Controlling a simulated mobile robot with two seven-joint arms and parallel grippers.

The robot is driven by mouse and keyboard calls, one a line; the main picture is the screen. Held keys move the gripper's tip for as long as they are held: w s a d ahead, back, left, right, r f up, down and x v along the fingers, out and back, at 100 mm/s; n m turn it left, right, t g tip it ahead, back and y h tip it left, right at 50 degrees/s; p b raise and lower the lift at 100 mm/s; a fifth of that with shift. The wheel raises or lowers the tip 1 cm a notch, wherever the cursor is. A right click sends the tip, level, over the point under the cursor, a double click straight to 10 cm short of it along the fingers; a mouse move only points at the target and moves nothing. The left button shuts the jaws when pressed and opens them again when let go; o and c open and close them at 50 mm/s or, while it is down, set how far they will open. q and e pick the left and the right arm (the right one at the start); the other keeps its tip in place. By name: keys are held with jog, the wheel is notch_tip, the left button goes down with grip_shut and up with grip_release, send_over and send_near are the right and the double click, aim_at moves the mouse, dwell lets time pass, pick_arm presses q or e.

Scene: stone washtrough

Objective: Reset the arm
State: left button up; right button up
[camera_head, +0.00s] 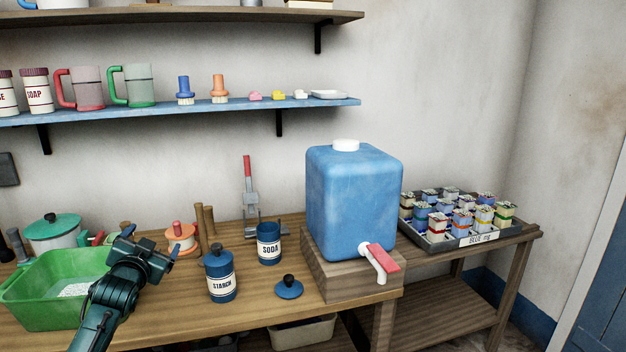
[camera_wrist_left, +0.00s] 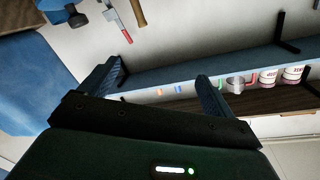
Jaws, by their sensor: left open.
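My left gripper (camera_head: 152,240) is in the lower left of the head view, above the bench and in front of the right end of the green basin. Its two fingers stand apart with nothing between them. In the left wrist view the open fingers (camera_wrist_left: 158,76) show against the wall and shelves, also empty. The left arm comes up from the bottom edge and hides part of the green basin (camera_head: 28,298). My right gripper is in neither view.
On the bench (camera_head: 180,325) stand a STARCH canister (camera_head: 221,283), a SODA canister (camera_head: 268,249), a loose blue lid (camera_head: 289,288) and a blue water tank (camera_head: 352,200) on a wooden block. A tray of tins (camera_head: 478,246) is at right. A blue shelf (camera_head: 240,106) runs above.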

pick_arm(q)
jog(key=s+d+f+g+h, duration=0.2)
jog(key=s+d+f, duration=0.5)
jog(key=s+f, duration=0.25)
jog(key=s+d+f+g+h, duration=0.1)
jog(key=s+d+f+h, duration=0.1)
jog(key=s+d+f, duration=0.7)
jog(key=s+d+f+g+h, duration=0.1)
jog(key=s+d+f, duration=0.2)
jog(key=s, duration=0.7)
jog(key=s+d+f+n+g, duration=0.1)
jog(key=s+f, duration=0.4)
jog(key=s, duration=0.6)
jog(key=shift+d+n+g+h, duration=0.3)
jog(key=shift+d+g+h, duration=0.1)
jog(key=shift+d+g, duration=0.5)
